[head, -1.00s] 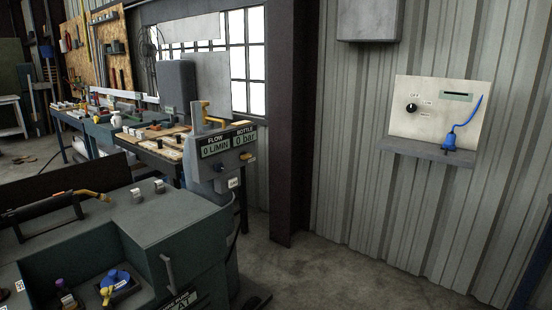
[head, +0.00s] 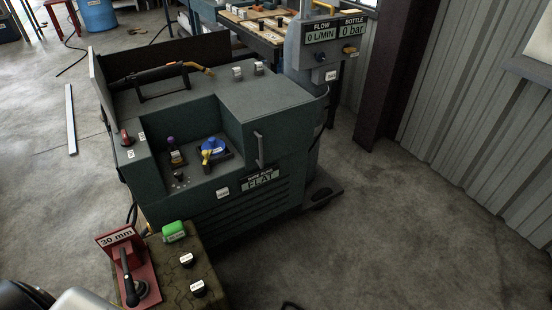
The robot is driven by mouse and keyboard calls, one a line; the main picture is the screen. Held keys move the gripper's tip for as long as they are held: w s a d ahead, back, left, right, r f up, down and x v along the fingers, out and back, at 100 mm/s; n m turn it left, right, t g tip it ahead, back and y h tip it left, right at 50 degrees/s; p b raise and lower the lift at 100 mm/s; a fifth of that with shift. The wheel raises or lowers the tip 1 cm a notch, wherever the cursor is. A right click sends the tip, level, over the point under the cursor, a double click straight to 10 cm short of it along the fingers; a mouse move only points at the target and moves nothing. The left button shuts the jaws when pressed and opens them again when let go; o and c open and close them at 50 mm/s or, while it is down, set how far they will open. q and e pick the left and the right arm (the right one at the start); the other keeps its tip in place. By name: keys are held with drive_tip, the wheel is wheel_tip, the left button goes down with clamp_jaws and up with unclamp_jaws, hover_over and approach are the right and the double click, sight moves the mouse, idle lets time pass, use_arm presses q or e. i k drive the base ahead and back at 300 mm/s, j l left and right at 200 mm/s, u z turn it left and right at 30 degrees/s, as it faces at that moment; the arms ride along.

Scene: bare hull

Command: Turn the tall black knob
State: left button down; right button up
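No knob here plainly stands out as the tall black one. On the dark green machine (head: 250,95), two pale-topped knobs (head: 237,73) and (head: 259,68) stand on top. A small dark knob (head: 320,57) is on the grey flow and bottle panel. Neither gripper shows; a pale and black piece at the lower left corner seems to be my arm.
A red stand marked 30 mm (head: 128,265) with a black lever and a green block (head: 174,231) are at the lower left. A dark column (head: 385,75) stands at the corrugated wall.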

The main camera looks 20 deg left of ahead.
sight(178, 174)
drive_tip(key=u, duration=1.45)
